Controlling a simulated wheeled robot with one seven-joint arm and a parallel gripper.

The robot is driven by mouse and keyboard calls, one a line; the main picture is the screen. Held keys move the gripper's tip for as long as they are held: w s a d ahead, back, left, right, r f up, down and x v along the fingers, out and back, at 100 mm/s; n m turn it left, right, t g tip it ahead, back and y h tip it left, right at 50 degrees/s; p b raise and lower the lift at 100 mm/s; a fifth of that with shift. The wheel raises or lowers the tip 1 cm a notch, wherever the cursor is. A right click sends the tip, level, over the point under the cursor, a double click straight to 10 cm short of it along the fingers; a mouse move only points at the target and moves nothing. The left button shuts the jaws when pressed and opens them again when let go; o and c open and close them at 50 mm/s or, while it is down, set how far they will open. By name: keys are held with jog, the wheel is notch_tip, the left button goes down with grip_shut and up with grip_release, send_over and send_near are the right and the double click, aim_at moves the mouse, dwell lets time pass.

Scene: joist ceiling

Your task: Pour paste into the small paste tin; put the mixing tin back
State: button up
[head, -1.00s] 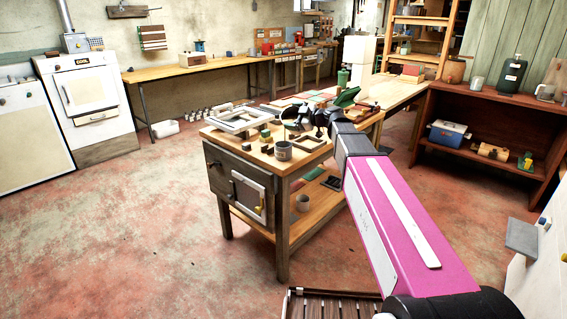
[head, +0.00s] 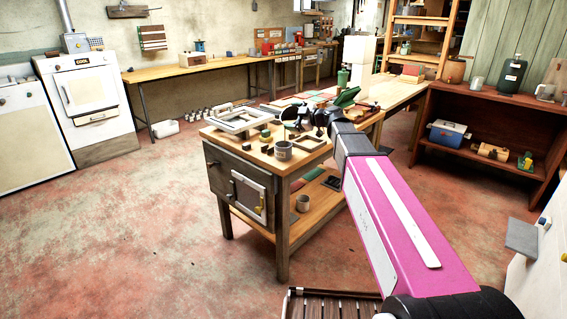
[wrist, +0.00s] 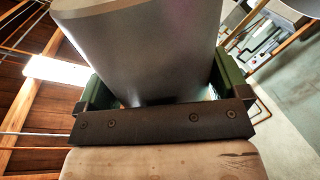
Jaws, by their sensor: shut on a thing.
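In the wrist view a large smooth grey metal tin (wrist: 140,50), which looks like the mixing tin, fills the space between the green fingers of my gripper (wrist: 160,88). My gripper is shut on it. The tin's mouth and contents are out of view, and I cannot tell how far it tilts. In the head view my gripper (head: 322,112) is over the far part of the wooden bench (head: 300,168); the held tin is not clearly visible there. A small grey tin (head: 283,151) stands upright near the bench's front corner, apart from my gripper. I cannot tell whether it is the paste tin.
A pale frame (head: 238,119) and several small blocks lie on the bench. Another grey tin (head: 302,203) stands on its lower shelf. A reddish shelf unit (head: 440,120) stands at the right. The floor (head: 140,225) in front and left is clear.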

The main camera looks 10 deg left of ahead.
dwell(0.3)
jog(key=shift+s, duration=0.1)
jog(key=m, duration=0.2)
jog(key=shift+w+d+m+y, duration=0.2)
jog(key=shift+w+m+y, duration=0.1)
jog(key=shift+w, duration=0.05)
dwell(0.4)
jog(key=m, duration=0.2)
jog(key=f+m+y, duration=0.1)
jog(key=m, duration=0.1)
jog(key=shift+w+f+m, duration=0.1)
jog(key=shift+f+m, duration=0.1)
jog(key=shift+m, duration=0.1)
